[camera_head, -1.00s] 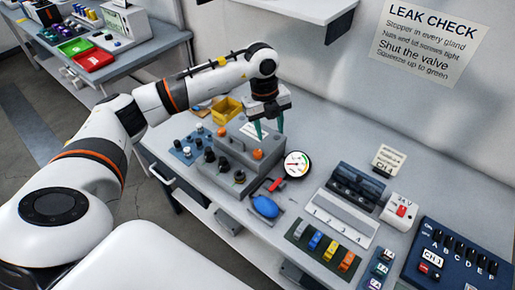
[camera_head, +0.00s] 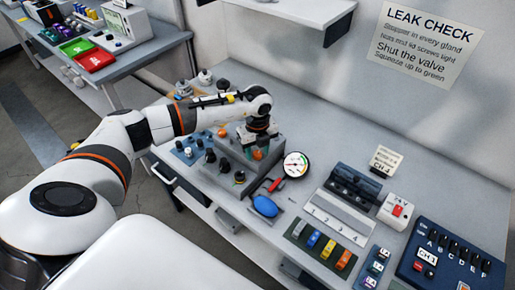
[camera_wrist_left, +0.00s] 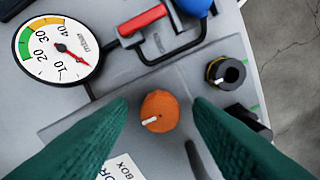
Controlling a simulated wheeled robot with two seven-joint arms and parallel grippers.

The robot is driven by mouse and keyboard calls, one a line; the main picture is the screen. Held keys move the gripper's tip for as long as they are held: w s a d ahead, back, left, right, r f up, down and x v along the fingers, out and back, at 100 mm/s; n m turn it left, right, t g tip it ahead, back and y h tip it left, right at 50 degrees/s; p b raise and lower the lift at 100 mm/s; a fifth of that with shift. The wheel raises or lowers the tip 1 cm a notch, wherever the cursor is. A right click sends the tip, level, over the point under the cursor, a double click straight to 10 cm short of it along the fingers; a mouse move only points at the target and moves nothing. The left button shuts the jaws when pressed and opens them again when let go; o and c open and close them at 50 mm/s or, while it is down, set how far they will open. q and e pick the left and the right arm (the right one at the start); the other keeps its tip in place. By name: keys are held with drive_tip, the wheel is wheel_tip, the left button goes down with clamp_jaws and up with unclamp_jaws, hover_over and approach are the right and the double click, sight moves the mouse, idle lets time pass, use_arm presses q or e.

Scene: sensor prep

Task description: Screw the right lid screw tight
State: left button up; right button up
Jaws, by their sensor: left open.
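The grey junction box (camera_head: 238,173) stands on the bench. Its right lid screw (camera_head: 257,155) is an orange knob, partly hidden under my left gripper (camera_head: 257,145) in the head view. In the left wrist view, the right lid screw (camera_wrist_left: 160,111) has a white mark pointing left and slightly down. The green fingers of my left gripper (camera_wrist_left: 160,106) stand open on either side of it, with gaps visible. The left lid screw (camera_head: 222,132) is another orange knob at the lid's far left. My right gripper is not in view.
The pressure gauge (camera_head: 296,164), red-handled valve (camera_head: 275,184) and blue squeeze bulb (camera_head: 264,206) are right of the box. Black glands (camera_wrist_left: 226,72) line the box's front. A blue tray (camera_head: 186,152) sits left.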

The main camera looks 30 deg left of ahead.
use_arm(q)
drive_tip(key=c, duration=1)
